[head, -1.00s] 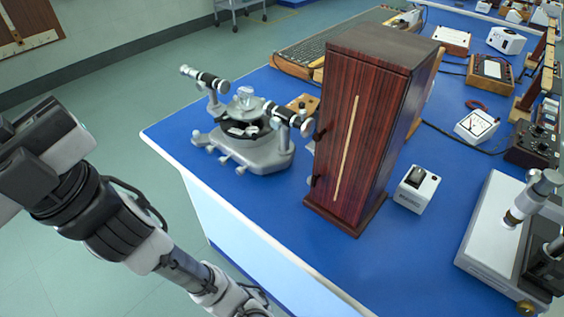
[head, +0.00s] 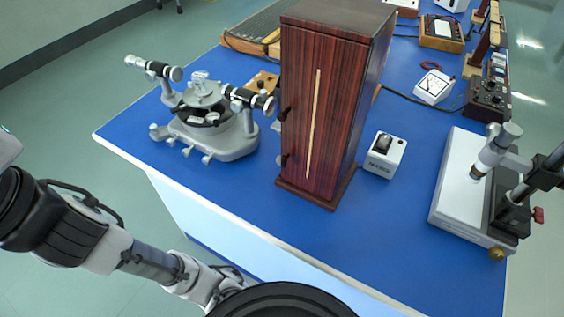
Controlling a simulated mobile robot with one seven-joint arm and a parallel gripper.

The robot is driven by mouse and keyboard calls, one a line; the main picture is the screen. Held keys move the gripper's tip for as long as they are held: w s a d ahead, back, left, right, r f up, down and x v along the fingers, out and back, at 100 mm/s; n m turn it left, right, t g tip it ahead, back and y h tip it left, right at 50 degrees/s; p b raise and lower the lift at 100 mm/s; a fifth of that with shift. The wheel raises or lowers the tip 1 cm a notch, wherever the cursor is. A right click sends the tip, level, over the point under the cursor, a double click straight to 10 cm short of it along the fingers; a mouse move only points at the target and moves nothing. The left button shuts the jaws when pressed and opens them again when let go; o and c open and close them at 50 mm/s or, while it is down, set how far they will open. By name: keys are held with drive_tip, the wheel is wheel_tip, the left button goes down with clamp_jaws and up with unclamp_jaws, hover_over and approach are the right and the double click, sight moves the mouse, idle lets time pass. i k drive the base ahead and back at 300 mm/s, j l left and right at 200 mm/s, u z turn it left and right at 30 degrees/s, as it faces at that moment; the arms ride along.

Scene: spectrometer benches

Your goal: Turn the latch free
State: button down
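A tall dark-red striped wooden cabinet (head: 336,110) stands upright near the front edge of the blue bench in the head view. Its front door appears closed and has a pale vertical strip (head: 314,125). Two small dark fittings show at the door's left edge, an upper one (head: 284,114) and a lower one (head: 284,160). They are too small to tell which is the latch or how it is turned. My arm crosses the lower left, apart from the cabinet. My gripper is out of view.
A grey spectrometer (head: 214,143) stands just left of the cabinet, one tube close to the upper fitting. A small white box (head: 384,155) is right of it, and a microscope-like instrument (head: 462,185) farther right. The bench (head: 300,225) is bare in front.

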sight(284, 157)
drive_tip(key=k, duration=0.65)
drive_tip(key=u, duration=1.4)
drive_tip(key=k+l, duration=0.1)
drive_tip(key=l, duration=0.35)
drive_tip(key=k+l, duration=0.15)
drive_tip(key=l, duration=0.25)
drive_tip(key=k+l, duration=0.1)
drive_tip(key=l, duration=0.35)
drive_tip(key=k+l, duration=0.1)
drive_tip(key=l, duration=0.35)
drive_tip(key=k+l, duration=0.1)
drive_tip(key=l, duration=0.35)
drive_tip(key=k+l, duration=0.15)
drive_tip(key=l, duration=0.25)
